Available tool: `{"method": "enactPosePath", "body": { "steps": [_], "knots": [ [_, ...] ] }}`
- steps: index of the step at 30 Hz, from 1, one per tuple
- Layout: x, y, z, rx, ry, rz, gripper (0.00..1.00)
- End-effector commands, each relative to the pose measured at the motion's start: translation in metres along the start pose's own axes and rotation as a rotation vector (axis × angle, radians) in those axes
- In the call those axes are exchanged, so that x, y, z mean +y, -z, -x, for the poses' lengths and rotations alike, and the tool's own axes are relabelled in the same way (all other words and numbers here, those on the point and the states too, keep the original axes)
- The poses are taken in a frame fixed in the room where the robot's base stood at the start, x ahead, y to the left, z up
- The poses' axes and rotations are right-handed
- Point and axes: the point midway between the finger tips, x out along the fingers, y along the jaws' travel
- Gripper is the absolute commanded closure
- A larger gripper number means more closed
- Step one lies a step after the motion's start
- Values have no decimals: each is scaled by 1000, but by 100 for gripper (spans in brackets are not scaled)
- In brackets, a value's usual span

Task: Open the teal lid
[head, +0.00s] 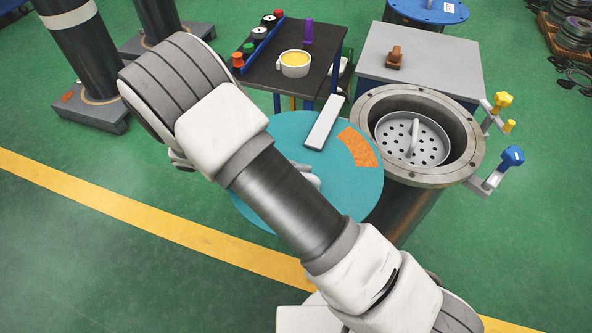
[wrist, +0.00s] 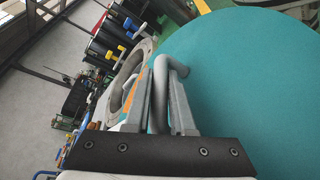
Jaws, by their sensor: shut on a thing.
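The teal lid (head: 285,128) is a round disc with an orange patch, swung out to the left of the flanged cylinder (head: 365,105). The cylinder's mouth is uncovered and shows a perforated grey basket (head: 428,146) with a handle inside. In the wrist view the teal lid (wrist: 240,75) fills the right side. My gripper (wrist: 168,68) is shut on the lid's grey bent handle (wrist: 159,105), with one finger on each side. In the head view my arm covers the gripper and part of the lid.
Yellow (head: 502,100) and blue (head: 512,156) clamp knobs stick out right of the cylinder. A dark table (head: 270,75) with a yellow-filled cup (head: 294,63) and a grey-topped box (head: 440,62) stand behind. Dark columns (head: 95,60) stand at left. Floor at lower left is clear.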

Motion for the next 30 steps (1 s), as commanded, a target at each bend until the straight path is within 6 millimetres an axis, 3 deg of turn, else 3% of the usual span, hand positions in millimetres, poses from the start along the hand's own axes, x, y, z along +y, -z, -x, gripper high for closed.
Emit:
{"method": "enactPosePath", "body": {
  "steps": [20,21,25,30],
  "knots": [
    [0,1,0,-5,4,-1,100],
    [0,1,0,-5,4,-1,74],
    [0,0,0,-6,4,-1,51],
    [0,0,0,-6,4,-1,48]
  ]
}}
